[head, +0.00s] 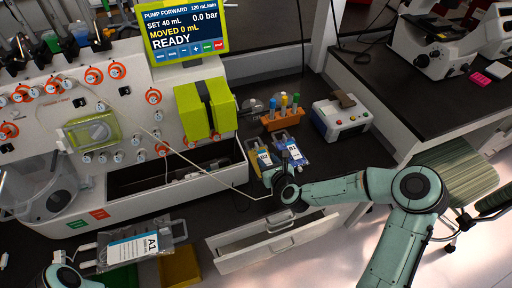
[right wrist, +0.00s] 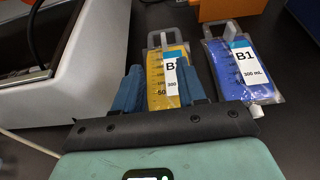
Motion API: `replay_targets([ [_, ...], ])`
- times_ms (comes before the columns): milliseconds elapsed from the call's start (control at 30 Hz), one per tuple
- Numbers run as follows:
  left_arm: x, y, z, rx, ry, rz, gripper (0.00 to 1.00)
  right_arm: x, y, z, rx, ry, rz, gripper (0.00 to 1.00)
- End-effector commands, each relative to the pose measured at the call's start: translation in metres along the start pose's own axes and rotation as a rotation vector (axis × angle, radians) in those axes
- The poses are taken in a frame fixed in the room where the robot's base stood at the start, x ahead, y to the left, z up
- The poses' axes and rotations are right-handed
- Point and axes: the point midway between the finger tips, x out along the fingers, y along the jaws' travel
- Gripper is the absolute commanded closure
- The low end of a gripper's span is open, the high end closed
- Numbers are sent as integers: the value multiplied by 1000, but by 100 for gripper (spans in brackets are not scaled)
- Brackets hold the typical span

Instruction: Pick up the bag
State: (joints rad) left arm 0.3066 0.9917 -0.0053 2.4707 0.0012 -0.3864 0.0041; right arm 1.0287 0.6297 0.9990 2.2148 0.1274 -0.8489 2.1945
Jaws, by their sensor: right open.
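A yellow bag (head: 264,158) with a white and blue label lies on the dark counter; it also shows in the right wrist view (right wrist: 157,91). A blue bag (head: 294,152) labelled B1 lies to its right, also in the right wrist view (right wrist: 228,75). My right gripper (head: 272,172) is open, its blue fingers (right wrist: 160,82) at either side of the yellow bag's lower part; contact cannot be told. A clear bag (head: 128,250) labelled A1 is at the lower left. My left gripper (head: 80,254) is beside its left end; whether it grips the bag is unclear.
The white processor (head: 130,128) with an open trough stands left of the yellow bag. An orange tube rack (head: 283,119) and a white device (head: 341,117) stand behind the bags. An open drawer (head: 270,246) juts out below. A tube crosses to my right gripper.

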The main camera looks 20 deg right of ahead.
Motion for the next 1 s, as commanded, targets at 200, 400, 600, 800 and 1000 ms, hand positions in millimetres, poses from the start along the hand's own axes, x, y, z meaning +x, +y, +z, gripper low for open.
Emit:
replay_targets([
  [200,-1,0,2,-1,-4,-1,57,24,-1,1,13,-3,-3,60],
  [400,-6,2,0,0,-1,0,57,62,-1,1,10,-3,-3,60],
  [600,-9,3,-1,0,1,1,57,81,-2,0,8,-1,-4,60],
  [800,-16,7,-2,2,5,2,57,100,-2,-1,8,0,-3,60],
  [1000,-25,11,-5,4,10,4,57,127,-4,-2,8,-2,-3,60],
])
